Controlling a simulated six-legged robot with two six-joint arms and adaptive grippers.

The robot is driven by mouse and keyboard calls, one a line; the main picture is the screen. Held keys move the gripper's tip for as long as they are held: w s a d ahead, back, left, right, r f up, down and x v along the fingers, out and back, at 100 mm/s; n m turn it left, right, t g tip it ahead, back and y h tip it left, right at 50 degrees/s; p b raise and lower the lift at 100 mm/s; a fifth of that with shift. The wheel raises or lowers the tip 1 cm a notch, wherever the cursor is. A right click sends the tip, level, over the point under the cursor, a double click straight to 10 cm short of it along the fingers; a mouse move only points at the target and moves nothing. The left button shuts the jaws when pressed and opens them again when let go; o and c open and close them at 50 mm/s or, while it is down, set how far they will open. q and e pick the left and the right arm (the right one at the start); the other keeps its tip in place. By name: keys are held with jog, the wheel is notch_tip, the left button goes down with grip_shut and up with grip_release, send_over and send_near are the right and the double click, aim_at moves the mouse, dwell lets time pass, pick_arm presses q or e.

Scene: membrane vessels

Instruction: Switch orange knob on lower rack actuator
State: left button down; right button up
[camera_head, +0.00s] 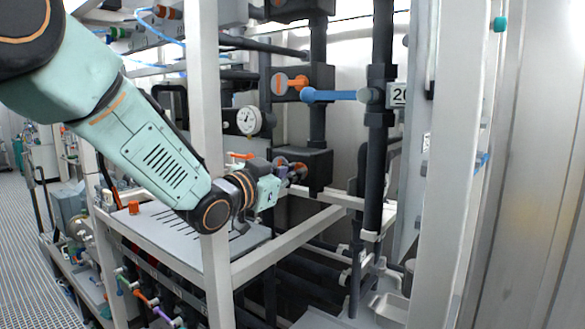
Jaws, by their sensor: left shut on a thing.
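The lower rack actuator is a dark box (318,166) on the pipework in the middle of the view. My left gripper (293,172) reaches it from the left, past the white rack post, and is shut at its front face. A bit of the orange knob (300,167) shows at the fingertips; the fingers hide most of it, so its angle cannot be told. My right gripper is not in view.
A similar actuator with an orange knob (300,82) and a blue handle (330,95) sits above. A pressure gauge (249,120) is left of it. A white rack post (207,100) stands close to my left arm. Perforated floor (40,230) lies free at left.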

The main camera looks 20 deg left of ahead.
pick_arm(q)
jog(key=shift+s+f+n, duration=0.1)
jog(key=shift+f+n, duration=0.35)
jog(key=shift+n, duration=0.35)
jog(key=shift+f, duration=0.1)
jog(key=c, duration=1.8)
grip_release()
jog(key=o, duration=0.4)
jog(key=shift+a+r+p, duration=0.1)
jog(key=shift+r+p, duration=0.15)
jog(key=shift+p, duration=0.05)
jog(key=shift+r, duration=0.1)
